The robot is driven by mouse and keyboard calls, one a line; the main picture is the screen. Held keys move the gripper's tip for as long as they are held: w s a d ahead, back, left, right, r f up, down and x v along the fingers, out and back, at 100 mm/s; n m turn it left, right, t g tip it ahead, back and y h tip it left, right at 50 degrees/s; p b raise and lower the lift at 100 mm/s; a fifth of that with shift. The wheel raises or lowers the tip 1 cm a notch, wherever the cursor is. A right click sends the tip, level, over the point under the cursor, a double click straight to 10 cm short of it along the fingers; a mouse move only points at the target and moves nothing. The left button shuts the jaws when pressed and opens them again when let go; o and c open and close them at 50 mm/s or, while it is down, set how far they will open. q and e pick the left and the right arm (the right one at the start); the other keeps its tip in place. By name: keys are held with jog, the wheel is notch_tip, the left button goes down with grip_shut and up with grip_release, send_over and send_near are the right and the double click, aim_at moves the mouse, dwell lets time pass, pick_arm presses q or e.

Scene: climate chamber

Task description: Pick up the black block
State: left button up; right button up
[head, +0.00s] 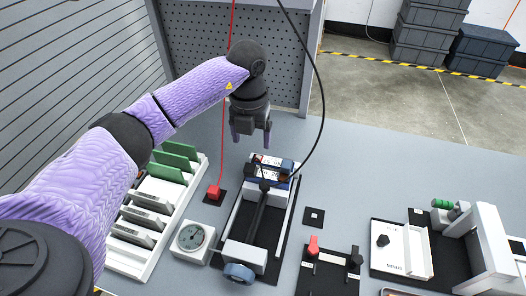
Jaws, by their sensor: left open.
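My left gripper (251,138) hangs from the purple arm above the far end of a black-based fixture. Its two fingers are apart and nothing shows between them. A small dark piece (264,187) sits on the fixture where the black cable seems to end; it may be the black block, but it is too small to tell. It lies below and slightly right of the gripper, apart from it. A flat black square (314,217) with a small pale centre lies on the table right of the fixture. My right gripper is not in view.
A red block (214,192) with a red cable sits left of the fixture. Red and black terminals (314,246) and a white device (402,250) stand right. The table's back right is clear.

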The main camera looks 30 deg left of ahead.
aim_at(251, 164)
pick_arm(q)
jog(key=shift+w+f, duration=0.15)
jog(key=shift+w, duration=0.1)
jog(key=f+b, duration=0.1)
jog(key=f, duration=0.2)
jog(key=f+b, duration=0.1)
jog(key=f, duration=0.2)
jog(key=f+b, duration=0.1)
jog(key=f, duration=0.2)
jog(key=shift+a+f, duration=0.35)
jog(key=shift+a, duration=0.05)
jog(key=shift+r, duration=0.1)
grip_shut()
